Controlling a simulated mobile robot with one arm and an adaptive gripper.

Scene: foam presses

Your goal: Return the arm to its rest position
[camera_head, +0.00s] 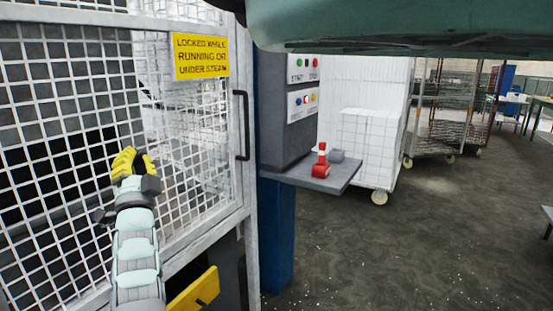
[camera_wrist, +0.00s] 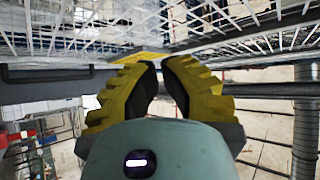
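My gripper (camera_head: 130,158) has yellow ribbed fingers and is at the left in the head view, in front of the white mesh guard door (camera_head: 84,145). My pale green arm reaches up to it from below. In the wrist view, both yellow fingers with dark pads show at my gripper (camera_wrist: 160,68). A narrow gap shows between the fingers, and nothing is held in it. I cannot tell how far the fingertips are from the mesh.
A yellow warning sign (camera_head: 201,56) and a dark door handle (camera_head: 242,125) are on the guard. A control box (camera_head: 284,120) on a blue post (camera_head: 278,235) has a shelf with a red item (camera_head: 321,166). Mesh carts (camera_head: 368,145) stand behind.

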